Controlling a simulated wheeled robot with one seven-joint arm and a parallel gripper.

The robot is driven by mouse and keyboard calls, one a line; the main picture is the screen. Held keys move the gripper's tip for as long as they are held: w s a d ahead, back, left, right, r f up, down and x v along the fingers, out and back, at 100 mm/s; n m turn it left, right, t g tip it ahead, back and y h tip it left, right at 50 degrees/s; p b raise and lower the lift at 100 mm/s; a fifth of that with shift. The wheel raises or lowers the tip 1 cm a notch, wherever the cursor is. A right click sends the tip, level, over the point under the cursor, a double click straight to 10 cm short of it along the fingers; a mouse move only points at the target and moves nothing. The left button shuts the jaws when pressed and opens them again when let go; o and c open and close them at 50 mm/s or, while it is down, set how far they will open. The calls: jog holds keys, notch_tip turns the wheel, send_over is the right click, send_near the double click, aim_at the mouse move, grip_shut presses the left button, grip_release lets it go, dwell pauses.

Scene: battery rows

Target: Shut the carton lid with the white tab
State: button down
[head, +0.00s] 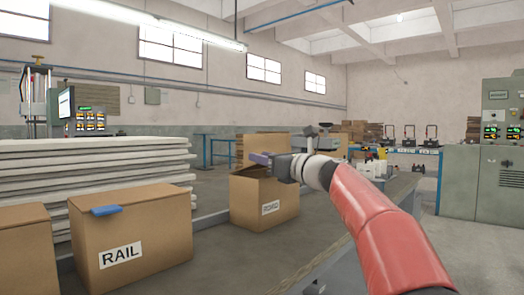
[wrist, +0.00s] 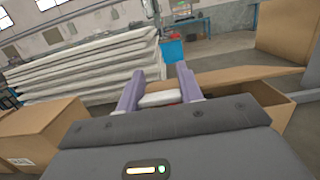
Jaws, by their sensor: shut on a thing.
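The carton (head: 262,205) with a dark-lettered white label stands in the middle of the head view; I cannot read the label surely. In the wrist view my gripper (wrist: 157,92) is shut on the white tab (wrist: 158,99), which sits between the two fingers. The brown lid (wrist: 240,75) runs right from the tab. It is raised at a tilt, and a dark gap shows between it and the carton wall (wrist: 275,110). In the head view my gripper hides the tab.
A closed carton marked RAIL (head: 130,240) with a blue tab (head: 106,210) stands left, beside another carton (head: 25,250). A taller carton (head: 265,146) stands behind. Stacked white boards (head: 100,175) lie behind the left cartons. The grey surface (head: 235,265) in front is clear.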

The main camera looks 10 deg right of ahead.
jog(key=shift+s+d+f+b, duration=0.1)
jog(key=shift+f+b, duration=0.1)
jog(key=shift+f, duration=0.4)
jog(key=shift+d+f+b, duration=0.15)
jog(key=shift+f+b, duration=0.05)
jog(key=shift+f, duration=0.4)
jog(key=shift+s+d+f+b, duration=0.1)
jog(key=shift+f+b, duration=0.1)
jog(key=shift+f, duration=0.5)
jog(key=c, duration=0.9)
grip_release()
jog(key=shift+w, duration=0.1)
jog(key=v, duration=0.8)
jog(key=shift+a, duration=0.1)
